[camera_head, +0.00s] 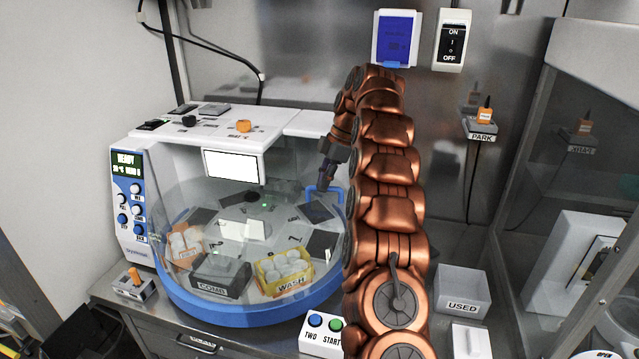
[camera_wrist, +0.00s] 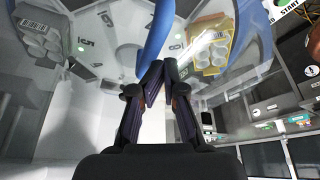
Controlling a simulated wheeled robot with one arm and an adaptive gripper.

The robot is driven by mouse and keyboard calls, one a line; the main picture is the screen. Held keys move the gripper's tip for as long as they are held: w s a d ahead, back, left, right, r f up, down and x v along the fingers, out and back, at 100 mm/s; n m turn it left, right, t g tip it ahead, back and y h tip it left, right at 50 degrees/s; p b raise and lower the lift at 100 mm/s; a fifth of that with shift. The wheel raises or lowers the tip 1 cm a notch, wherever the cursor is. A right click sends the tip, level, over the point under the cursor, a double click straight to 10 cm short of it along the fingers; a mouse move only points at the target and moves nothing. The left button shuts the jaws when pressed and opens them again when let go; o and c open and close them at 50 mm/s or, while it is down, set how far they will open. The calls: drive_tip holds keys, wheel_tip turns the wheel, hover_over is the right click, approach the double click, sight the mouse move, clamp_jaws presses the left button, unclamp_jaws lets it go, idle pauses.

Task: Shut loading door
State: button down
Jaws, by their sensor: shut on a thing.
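The loading door is the clear curved panel (camera_head: 170,205) on the front of the white and blue machine (camera_head: 220,318). Its blue handle (camera_head: 337,190) is at the right side of the machine, beside my arm. My gripper (camera_head: 318,185) reaches in from behind my copper arm and is shut on the handle. In the wrist view, the fingertips of my gripper (camera_wrist: 160,68) meet at the blue curved handle (camera_wrist: 155,38). Through the clear plastic I see a round tray with labelled places. My arm hides the machine's right edge, and I cannot tell exactly how far the door stands open.
On the round tray are a yellow WASH rack (camera_head: 282,287), a dark CONE rack (camera_head: 218,290) and another rack of white cups (camera_head: 186,243). A TWO/START button box (camera_head: 322,335) stands in front. A USED bin (camera_head: 463,290) and a glass cabinet (camera_head: 575,190) are at the right.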

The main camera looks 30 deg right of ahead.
drive_tip(key=shift+d+f, duration=0.1)
drive_tip(key=shift+d, duration=0.05)
drive_tip(key=shift+s+a+r+b, duration=0.3)
drive_tip(key=shift+s+a+b, duration=0.2)
drive_tip(key=shift+s+b, duration=0.15)
drive_tip(key=shift+s+a+r+b, duration=0.3)
drive_tip(key=shift+s+a+b, duration=0.2)
drive_tip(key=shift+s, duration=0.15)
drive_tip(key=shift+s+r+p, duration=0.25)
drive_tip(key=shift+r+p, duration=0.4)
drive_tip(key=shift+r, duration=0.15)
wheel_tip(320, 180, up, 8)
drive_tip(key=w+d+p, duration=0.1)
drive_tip(key=w+p, duration=0.2)
drive_tip(key=p, duration=0.8)
drive_tip(key=shift+d+r, duration=0.15)
drive_tip(key=shift+d, duration=0.1)
